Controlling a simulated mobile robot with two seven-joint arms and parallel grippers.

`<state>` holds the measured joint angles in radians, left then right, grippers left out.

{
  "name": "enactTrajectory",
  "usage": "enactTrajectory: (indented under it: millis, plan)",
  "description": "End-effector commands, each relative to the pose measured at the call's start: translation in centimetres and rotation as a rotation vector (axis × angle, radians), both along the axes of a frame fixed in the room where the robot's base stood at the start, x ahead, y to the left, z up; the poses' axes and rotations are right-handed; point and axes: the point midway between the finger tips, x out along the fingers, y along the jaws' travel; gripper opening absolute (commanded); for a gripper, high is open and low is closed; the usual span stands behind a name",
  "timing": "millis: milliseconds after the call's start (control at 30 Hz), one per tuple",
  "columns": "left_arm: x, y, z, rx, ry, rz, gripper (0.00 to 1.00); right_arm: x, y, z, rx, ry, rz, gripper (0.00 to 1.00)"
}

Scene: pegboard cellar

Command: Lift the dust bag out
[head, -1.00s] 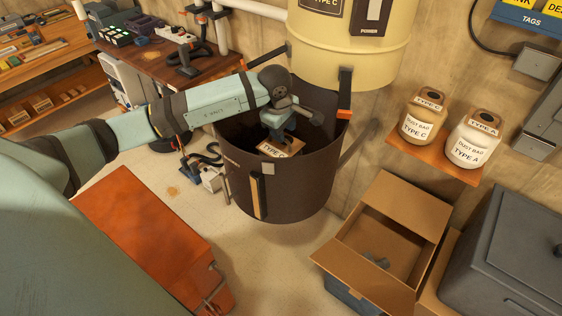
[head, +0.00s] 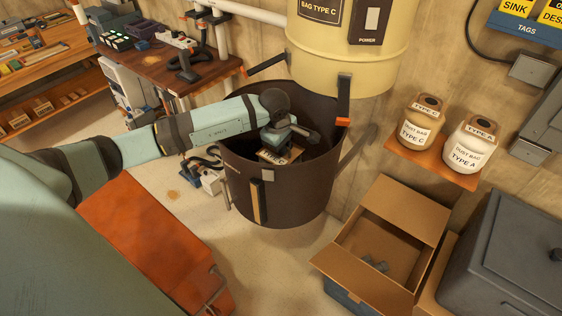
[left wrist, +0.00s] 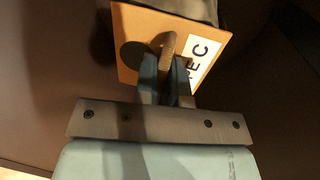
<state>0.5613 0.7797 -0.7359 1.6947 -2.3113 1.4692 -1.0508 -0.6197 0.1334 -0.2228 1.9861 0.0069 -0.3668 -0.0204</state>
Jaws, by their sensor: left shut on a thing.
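The dust bag (head: 268,157) sits inside the dark open drum (head: 300,205), its cardboard collar labelled TYPE C facing up. The collar (left wrist: 133,50) also shows in the left wrist view, with a dark round hole and a white label partly hidden by my fingers. My left gripper (head: 283,145) reaches down into the drum from the left. Its fingers (left wrist: 167,75) are shut on a small upright tab on the collar. The bag's body below the collar is mostly hidden. My right gripper is not in view.
The cream upper canister (head: 345,60) hangs above the drum, with latches near the rim. An open cardboard box (head: 350,235) stands at right, a red cabinet (head: 150,235) at left.

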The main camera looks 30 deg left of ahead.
Motion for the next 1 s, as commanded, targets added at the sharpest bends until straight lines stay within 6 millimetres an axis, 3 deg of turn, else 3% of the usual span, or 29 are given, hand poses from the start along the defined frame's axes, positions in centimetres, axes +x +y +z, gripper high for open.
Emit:
enactTrajectory:
  millis: [167, 367, 800, 1000]
  plan:
    - [0.1, 0.0, 0.5, 0.000, -0.003, 0.000, 0.00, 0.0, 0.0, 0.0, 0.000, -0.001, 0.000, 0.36]
    - [0.1, 0.0, 2.5, 0.000, -0.006, 0.000, 0.00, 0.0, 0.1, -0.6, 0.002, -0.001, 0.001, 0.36]
    - [0.1, 0.0, 13.4, 0.001, -0.008, -0.001, 0.00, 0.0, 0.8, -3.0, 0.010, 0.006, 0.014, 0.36]
    - [0.1, 0.0, 16.7, 0.000, -0.004, 0.000, 0.00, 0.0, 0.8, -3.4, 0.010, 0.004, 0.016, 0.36]
